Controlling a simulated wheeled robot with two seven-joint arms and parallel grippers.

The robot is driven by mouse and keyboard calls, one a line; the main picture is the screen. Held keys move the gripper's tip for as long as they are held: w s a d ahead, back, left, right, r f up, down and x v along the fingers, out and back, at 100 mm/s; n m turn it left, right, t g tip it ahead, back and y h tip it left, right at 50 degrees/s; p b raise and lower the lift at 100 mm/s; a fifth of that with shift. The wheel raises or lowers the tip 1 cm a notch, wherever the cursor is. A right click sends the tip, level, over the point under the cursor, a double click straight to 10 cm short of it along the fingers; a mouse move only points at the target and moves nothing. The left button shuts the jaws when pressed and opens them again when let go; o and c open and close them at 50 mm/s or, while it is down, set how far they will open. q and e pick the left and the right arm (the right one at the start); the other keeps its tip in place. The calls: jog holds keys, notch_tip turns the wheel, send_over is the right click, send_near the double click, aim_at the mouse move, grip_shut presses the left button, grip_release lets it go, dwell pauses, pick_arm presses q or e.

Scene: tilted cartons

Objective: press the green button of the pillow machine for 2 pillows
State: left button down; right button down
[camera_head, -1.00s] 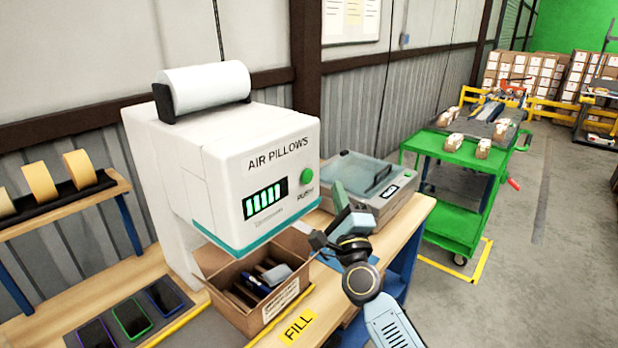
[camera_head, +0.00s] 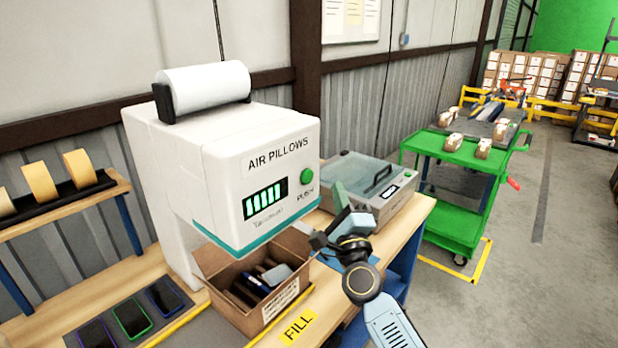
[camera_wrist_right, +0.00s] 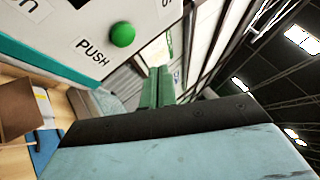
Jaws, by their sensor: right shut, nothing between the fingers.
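The white pillow machine (camera_head: 240,165) labelled AIR PILLOWS stands on the bench with a paper roll on top. Its round green button (camera_head: 307,176) sits on the front face above the word PUSH, and it also shows in the right wrist view (camera_wrist_right: 122,34). My right gripper (camera_head: 338,190) is shut and empty, just right of and slightly below the button in the head view. In the right wrist view its green fingers (camera_wrist_right: 157,85) lie together, apart from the button. The machine's display shows several green bars. My left gripper is out of view.
An open carton (camera_head: 262,290) with several items stands under the machine, by a yellow FILL label (camera_head: 298,328). A grey device (camera_head: 362,185) with a clear lid sits behind my right gripper. A green cart (camera_head: 455,190) stands to the right.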

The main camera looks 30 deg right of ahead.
dwell(0.7)
jog(key=a+r+n+y+p, duration=0.1)
jog(key=a+n+y, duration=0.15)
jog(key=n, duration=0.75)
jog(key=a+n+y+p, duration=0.1)
jog(key=a+n+y, duration=0.15)
jog(key=n, duration=0.85)
jog(key=s+d+n+g+h+p, duration=0.2)
jog(key=s+d+n+g+h, duration=0.1)
jog(key=n, duration=0.6)
jog(key=d+g+h, duration=0.1)
jog(key=d+h, duration=0.1)
jog(key=d, duration=0.1)
jog(key=shift+s+d+f+g+h, duration=0.2)
jog(key=shift+s+g+h, duration=0.1)
jog(key=shift+s, duration=0.05)
jog(key=shift+w+a, duration=0.1)
jog(key=shift+w, duration=0.05)
